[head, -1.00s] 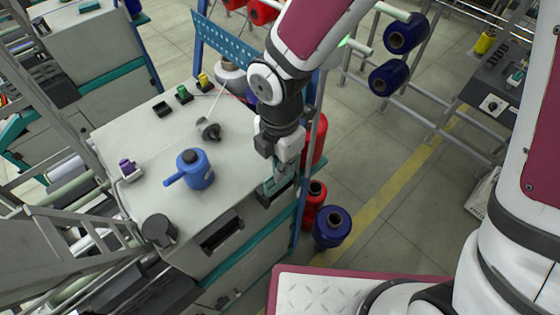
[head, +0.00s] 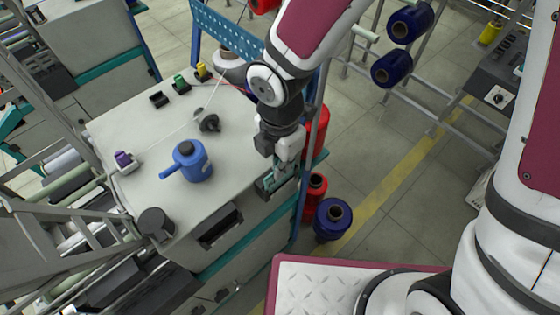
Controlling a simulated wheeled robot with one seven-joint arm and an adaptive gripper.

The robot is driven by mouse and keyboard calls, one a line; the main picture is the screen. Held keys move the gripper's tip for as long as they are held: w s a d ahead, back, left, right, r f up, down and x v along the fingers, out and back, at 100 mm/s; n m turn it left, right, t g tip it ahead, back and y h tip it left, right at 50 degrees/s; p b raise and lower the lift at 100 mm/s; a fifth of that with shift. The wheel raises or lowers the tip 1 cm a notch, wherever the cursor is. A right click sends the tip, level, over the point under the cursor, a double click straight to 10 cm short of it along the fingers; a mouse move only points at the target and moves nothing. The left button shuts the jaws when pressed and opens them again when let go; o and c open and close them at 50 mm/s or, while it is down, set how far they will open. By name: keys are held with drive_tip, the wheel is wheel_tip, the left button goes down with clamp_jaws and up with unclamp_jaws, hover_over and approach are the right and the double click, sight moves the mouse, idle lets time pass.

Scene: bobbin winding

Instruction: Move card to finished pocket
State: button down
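My gripper (head: 279,176) points down at the right front edge of the grey machine table (head: 150,196). Its fingers are at a dark pocket (head: 263,191) on the table's front side, and they partly hide it. A second dark open pocket (head: 220,229) is in the same front side, to the left. I cannot make out a card in either pocket or between the fingers. The fingers are too small and too hidden to show whether they are open or shut.
A blue oil can (head: 193,162), a black cup (head: 156,224), a purple bobbin (head: 124,160) and a dark winding part (head: 208,121) stand on the table. Red (head: 316,192) and blue (head: 333,217) spools stand on the floor at right. A blue perforated panel (head: 222,32) rises behind.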

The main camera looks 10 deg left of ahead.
drive_tip(key=shift+f, duration=0.35)
idle(0.5)
drive_tip(key=c, duration=1.7)
unclamp_jaws()
wheel_tip(320, 180, up, 8)
drive_tip(key=shift+f, duration=0.2)
